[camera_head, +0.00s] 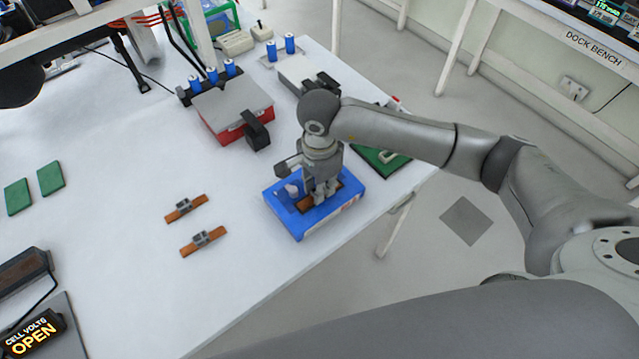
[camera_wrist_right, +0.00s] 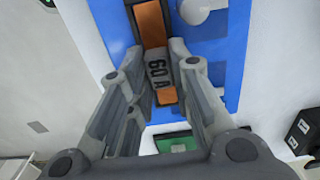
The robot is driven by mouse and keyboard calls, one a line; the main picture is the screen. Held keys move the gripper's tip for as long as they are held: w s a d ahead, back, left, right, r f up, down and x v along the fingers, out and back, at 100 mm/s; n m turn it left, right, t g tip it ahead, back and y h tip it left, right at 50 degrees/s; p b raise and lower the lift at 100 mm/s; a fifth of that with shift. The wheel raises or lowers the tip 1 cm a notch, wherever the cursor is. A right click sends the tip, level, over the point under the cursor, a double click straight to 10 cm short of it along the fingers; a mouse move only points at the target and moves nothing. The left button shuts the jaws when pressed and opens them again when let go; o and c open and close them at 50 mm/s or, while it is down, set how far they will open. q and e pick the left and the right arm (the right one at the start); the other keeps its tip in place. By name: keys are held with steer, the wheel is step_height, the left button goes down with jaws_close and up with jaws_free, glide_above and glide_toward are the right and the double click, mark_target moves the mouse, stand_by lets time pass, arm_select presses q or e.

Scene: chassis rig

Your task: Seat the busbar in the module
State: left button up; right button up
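The blue module (camera_head: 318,226) lies on the white table near its right edge. My right gripper (camera_head: 322,192) points down over it. In the right wrist view the fingers (camera_wrist_right: 160,62) are closed around the grey body of a copper busbar (camera_wrist_right: 163,78), marked "60 A". Its copper ends lie along the opening in the blue module (camera_wrist_right: 105,30); whether it is fully down cannot be told. Two similar copper busbars with grey bodies, the upper one (camera_head: 186,208) and the lower one (camera_head: 203,240), lie left of the module. My left gripper is not in view.
A red-sided grey box (camera_head: 232,108) with blue cells stands behind the module. A green board (camera_head: 375,160) lies close behind it at right. Two green plates, one (camera_head: 51,178) and another (camera_head: 18,197), lie at left. A sign (camera_head: 35,335) reads "CELL VOLTS OPEN".

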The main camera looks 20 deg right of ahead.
steer(key=o, duration=0.4)
steer(key=shift+r, duration=0.15)
step_height(320, 180, up, 12)
steer(key=b, duration=0.3)
stand_by(0.5)
